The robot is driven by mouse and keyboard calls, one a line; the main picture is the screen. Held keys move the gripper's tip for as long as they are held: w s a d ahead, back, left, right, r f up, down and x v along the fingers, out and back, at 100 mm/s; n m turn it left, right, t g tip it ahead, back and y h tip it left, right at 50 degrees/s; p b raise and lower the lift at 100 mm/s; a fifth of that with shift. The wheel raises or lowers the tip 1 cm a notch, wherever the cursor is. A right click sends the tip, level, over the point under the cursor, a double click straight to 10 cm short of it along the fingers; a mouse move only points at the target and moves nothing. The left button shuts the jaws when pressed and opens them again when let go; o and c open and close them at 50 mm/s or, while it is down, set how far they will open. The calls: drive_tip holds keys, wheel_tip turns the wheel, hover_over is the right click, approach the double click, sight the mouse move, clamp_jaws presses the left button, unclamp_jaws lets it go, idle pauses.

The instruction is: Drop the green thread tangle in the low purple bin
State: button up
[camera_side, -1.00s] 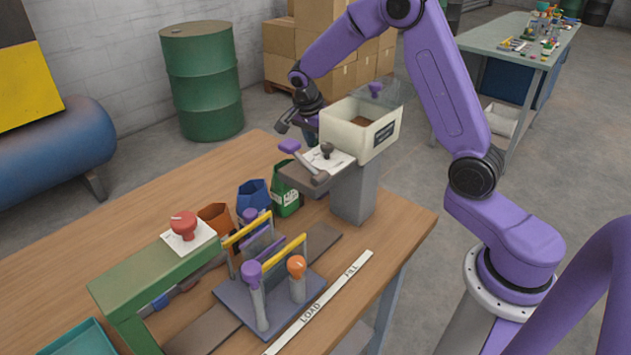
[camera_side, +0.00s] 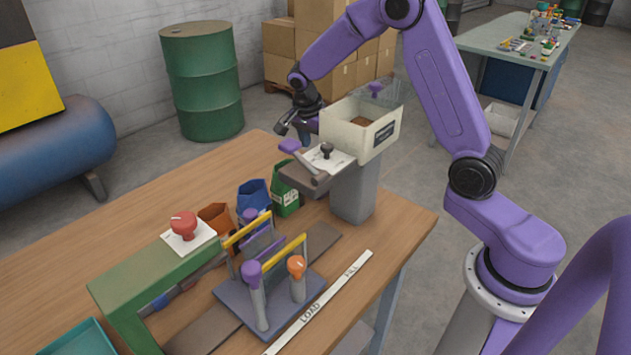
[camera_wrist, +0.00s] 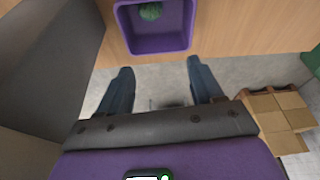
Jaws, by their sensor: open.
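The green thread tangle (camera_wrist: 151,11) lies inside the low purple bin (camera_wrist: 153,44) at the top of the wrist view, partly cut off by the frame edge. My gripper (camera_wrist: 159,66) is open, with its two blue fingers apart and nothing between them. The fingertips are just below the bin's near wall in that picture, outside the bin. In the side view my gripper (camera_side: 293,132) is beyond the bench's far edge, left of the cream hopper.
A green drum (camera_side: 203,80) and cardboard boxes stand behind.

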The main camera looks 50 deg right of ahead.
drive_tip(key=v, duration=1.6)
drive_tip(key=shift+r, duration=0.35)
drive_tip(key=shift+a, duration=0.1)
drive_tip(key=a+n+t+y, duration=0.35)
drive_tip(key=a+n, duration=0.75)
drive_tip(key=a, duration=0.9)
drive_tip(key=s+a+n+y, duration=0.2)
drive_tip(key=s+a+n, duration=0.4)
drive_tip(key=s, duration=0.1)
drive_tip(key=s+d+f+n+g, duration=0.1)
drive_tip(key=s+d+f+n, duration=0.2)
drive_tip(key=s, duration=0.6)
drive_tip(key=s+d+f+n+g+h, duration=0.1)
drive_tip(key=s+d+f+n, duration=0.2)
drive_tip(key=s+d+n, duration=0.2)
drive_tip(key=s+d+f+n+g, duration=0.1)
drive_tip(key=s+d+f+n, duration=0.2)
drive_tip(key=s+d, duration=0.6)
drive_tip(key=s+n, duration=0.1)
drive_tip(key=s, duration=0.3)
drive_tip(key=shift+s+d+f+g+h, duration=0.2)
drive_tip(key=shift+s+d+g+h, duration=0.05)
drive_tip(key=shift+g+h, duration=0.1)
